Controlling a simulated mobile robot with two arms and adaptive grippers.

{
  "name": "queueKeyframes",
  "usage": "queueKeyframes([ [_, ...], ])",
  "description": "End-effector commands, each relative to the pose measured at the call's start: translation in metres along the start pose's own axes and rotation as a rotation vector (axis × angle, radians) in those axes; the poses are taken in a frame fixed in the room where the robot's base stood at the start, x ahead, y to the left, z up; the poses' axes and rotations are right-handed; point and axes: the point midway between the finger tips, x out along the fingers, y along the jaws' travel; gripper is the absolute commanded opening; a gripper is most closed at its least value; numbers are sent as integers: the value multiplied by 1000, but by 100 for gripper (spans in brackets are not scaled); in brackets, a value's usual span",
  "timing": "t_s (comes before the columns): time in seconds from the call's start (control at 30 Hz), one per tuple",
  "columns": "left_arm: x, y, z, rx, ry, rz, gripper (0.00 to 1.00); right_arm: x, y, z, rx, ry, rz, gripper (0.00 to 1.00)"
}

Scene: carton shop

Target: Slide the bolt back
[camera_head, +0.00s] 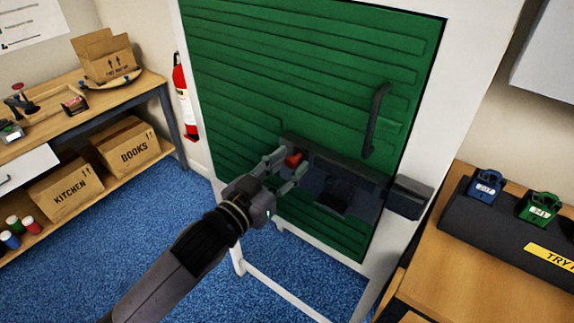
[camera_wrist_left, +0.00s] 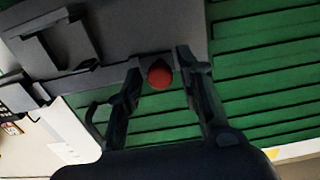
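The bolt's red knob (camera_head: 293,159) sits at the left end of a dark bolt housing (camera_head: 350,183) low on the green slatted door (camera_head: 290,60). A dark keeper block (camera_head: 408,198) is on the white frame at the right. My left gripper (camera_head: 292,167) is open, with its fingers on either side of the knob. In the left wrist view, the round red knob (camera_wrist_left: 160,74) lies between the two fingertips (camera_wrist_left: 161,62), with gaps showing beside it. The bolt bar itself is hard to make out. My right gripper is not in view.
A dark pull handle (camera_head: 376,120) stands out from the door above the bolt. A bench (camera_head: 450,285) with a dark display stand and padlocks is close on the right. A fire extinguisher (camera_head: 185,97) and a shelved bench with cartons are at the left. Blue carpet lies between.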

Motion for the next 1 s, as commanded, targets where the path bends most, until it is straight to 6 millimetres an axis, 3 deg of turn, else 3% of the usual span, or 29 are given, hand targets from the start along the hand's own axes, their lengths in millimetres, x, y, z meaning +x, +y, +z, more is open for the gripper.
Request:
queueKeyframes([
  [0.47,0,0,0,0,0,0,0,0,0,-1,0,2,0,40],
  [1.0,0,-3,0,2,-2,-1,0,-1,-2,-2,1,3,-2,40],
])
